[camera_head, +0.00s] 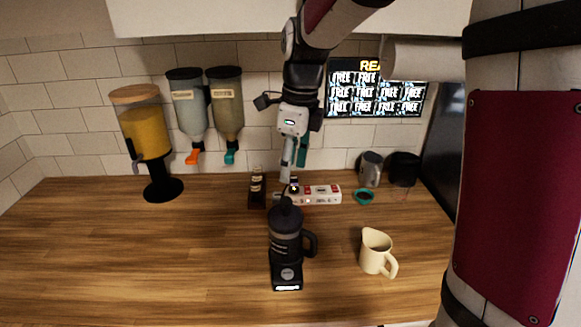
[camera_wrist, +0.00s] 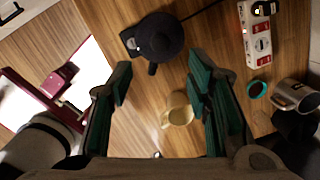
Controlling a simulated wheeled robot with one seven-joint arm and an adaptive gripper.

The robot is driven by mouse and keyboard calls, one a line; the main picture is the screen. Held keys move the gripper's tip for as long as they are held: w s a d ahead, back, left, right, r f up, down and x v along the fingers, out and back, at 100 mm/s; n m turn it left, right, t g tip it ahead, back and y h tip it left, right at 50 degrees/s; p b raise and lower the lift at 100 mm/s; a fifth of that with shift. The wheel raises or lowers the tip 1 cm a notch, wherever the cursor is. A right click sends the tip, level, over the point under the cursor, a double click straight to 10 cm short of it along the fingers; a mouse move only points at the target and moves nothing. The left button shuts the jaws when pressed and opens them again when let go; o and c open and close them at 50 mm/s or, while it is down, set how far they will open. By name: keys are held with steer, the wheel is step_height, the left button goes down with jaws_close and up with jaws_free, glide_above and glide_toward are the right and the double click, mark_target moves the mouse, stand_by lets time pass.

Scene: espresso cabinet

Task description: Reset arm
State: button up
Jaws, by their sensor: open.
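My gripper (camera_head: 294,158) hangs over the back of the wooden counter in the head view, fingers pointing down. In the wrist view my gripper (camera_wrist: 158,88) is open, with its two green-padded fingers wide apart and nothing between their pads. A black kettle (camera_head: 286,236) on a base with a lit display stands in front of it, and it also shows in the wrist view (camera_wrist: 157,38). A cream pitcher (camera_head: 374,250) stands to the right of the kettle; in the wrist view the pitcher (camera_wrist: 178,108) appears below the gap between the fingers.
A white-and-red power strip (camera_head: 322,195), small dark bottles (camera_head: 257,186), a teal ring-like item (camera_head: 364,197) and a metal mug (camera_head: 371,168) stand at the back. A juice dispenser (camera_head: 147,135) is at left. Wall dispensers (camera_head: 188,110) hang above. The left counter is clear.

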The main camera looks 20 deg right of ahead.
stand_by(0.3)
steer(key=s+r+n+t, duration=0.2)
steer(key=s+r+n, duration=0.1)
steer(key=s+n, duration=0.8)
steer(key=s+r+n+t+h, duration=0.1)
steer(key=s+r+n+t, duration=0.1)
steer(key=s+n, duration=0.9)
steer(key=a+r+n, duration=0.1)
steer(key=n, duration=0.3)
steer(key=shift+s+t, duration=0.3)
steer(key=shift+s, duration=0.1)
